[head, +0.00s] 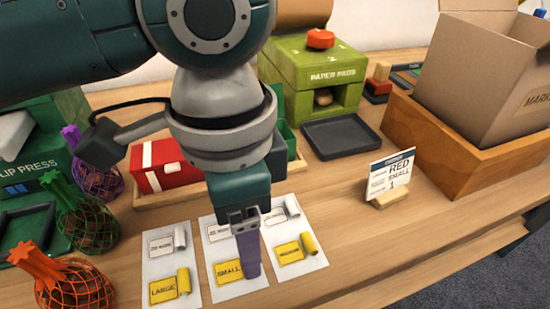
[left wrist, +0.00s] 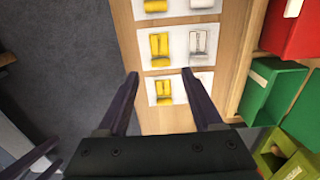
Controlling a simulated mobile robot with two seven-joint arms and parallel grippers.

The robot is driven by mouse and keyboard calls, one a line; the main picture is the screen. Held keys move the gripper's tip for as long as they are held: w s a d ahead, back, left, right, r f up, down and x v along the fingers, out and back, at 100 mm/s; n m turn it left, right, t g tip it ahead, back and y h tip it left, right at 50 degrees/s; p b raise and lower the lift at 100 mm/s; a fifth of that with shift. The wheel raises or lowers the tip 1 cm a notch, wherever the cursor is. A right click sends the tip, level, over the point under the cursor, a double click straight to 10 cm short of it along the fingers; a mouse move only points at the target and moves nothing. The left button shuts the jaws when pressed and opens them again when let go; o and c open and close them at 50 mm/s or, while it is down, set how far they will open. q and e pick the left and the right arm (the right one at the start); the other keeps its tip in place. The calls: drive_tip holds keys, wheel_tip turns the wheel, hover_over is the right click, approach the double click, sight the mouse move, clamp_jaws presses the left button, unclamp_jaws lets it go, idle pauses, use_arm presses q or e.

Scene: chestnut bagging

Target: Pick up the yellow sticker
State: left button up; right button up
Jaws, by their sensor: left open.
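Three white cards lie in a row on the table, each with a yellow label and a small yellow roll. They read LARGE (head: 162,291), SMALL (head: 228,271) and, less clearly, MEDIUM (head: 290,252). Yellow rolls show on the left card (head: 184,281) and right card (head: 309,243); my finger hides the middle one. My left gripper (head: 250,272) points down over the middle card's right side. In the left wrist view, its fingers (left wrist: 160,75) are open and empty, apart on either side of the cards' yellow column, with the middle yellow sticker (left wrist: 160,45) beyond the tips.
An order sign (head: 391,178) reads RED SMALL 1. Netted chestnut bags (head: 75,285) stand at left. A red box (head: 150,172), a green PAPER PADS machine (head: 335,75), a dark tray (head: 343,137) and a carton in a wooden crate (head: 440,150) stand behind. The front right table is clear.

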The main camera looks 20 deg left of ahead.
sight(234, 267)
use_arm(q)
wheel_tip(234, 267, down, 5)
drive_tip(key=shift+w+f+b, duration=0.1)
drive_tip(key=shift+b, duration=0.65)
clamp_jaws()
